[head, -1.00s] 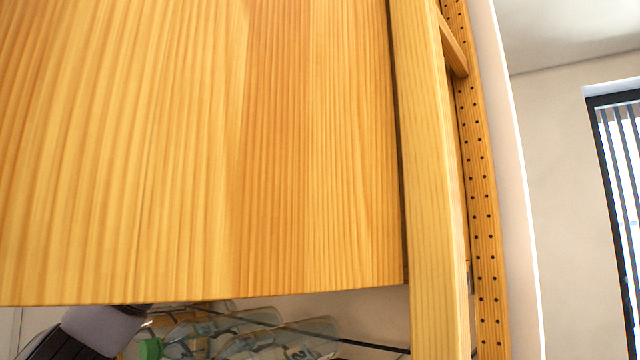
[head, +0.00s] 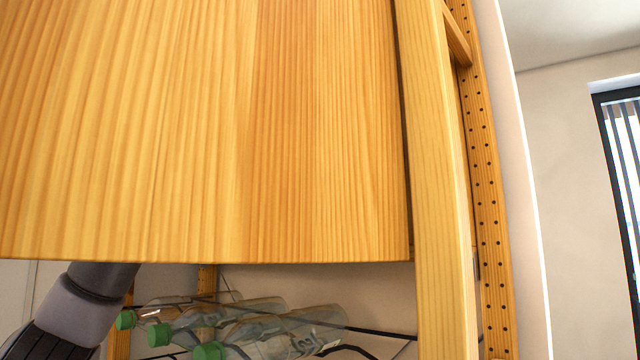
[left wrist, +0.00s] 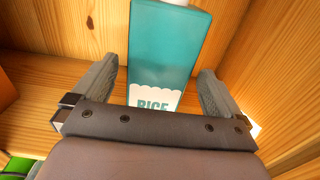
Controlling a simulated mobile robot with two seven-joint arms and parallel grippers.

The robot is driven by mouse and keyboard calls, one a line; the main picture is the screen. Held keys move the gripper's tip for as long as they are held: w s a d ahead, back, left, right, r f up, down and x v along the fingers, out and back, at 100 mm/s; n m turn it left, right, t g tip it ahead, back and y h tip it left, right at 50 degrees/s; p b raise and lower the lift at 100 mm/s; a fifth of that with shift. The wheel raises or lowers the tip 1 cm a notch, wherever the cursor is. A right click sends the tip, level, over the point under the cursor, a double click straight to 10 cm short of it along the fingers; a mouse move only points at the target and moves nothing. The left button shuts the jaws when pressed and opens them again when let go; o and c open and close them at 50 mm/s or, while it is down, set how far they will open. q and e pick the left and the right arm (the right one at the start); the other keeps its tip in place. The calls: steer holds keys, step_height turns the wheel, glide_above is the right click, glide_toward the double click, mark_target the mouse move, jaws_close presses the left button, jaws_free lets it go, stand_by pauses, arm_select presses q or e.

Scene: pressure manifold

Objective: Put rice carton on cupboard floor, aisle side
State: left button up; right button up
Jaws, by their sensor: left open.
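The rice carton (left wrist: 168,50) is teal with a white lower part lettered "RICE". In the left wrist view it stands between the fingers of my left gripper (left wrist: 160,85). The fingers are open, with one on each side of the carton and a visible gap at least on the left. Wooden cupboard walls and a wooden surface (left wrist: 50,92) surround it. In the head view the cupboard's wooden panel (head: 210,130) fills the upper left and hides the carton and my left gripper. Only my left arm shows, at the lower left. My right gripper is in neither view.
Below the panel, several clear bottles with green caps (head: 255,325) lie on a dark wire rack. A wooden post (head: 437,180) and a perforated upright (head: 484,200) stand to the right. Something green (left wrist: 18,168) shows at the wrist view's lower left.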

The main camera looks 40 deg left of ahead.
arm_select(q)
steer(key=shift+s+a+b, duration=0.2)
steer(key=shift+s+b, duration=0.2)
steer(key=shift+s, duration=2.3)
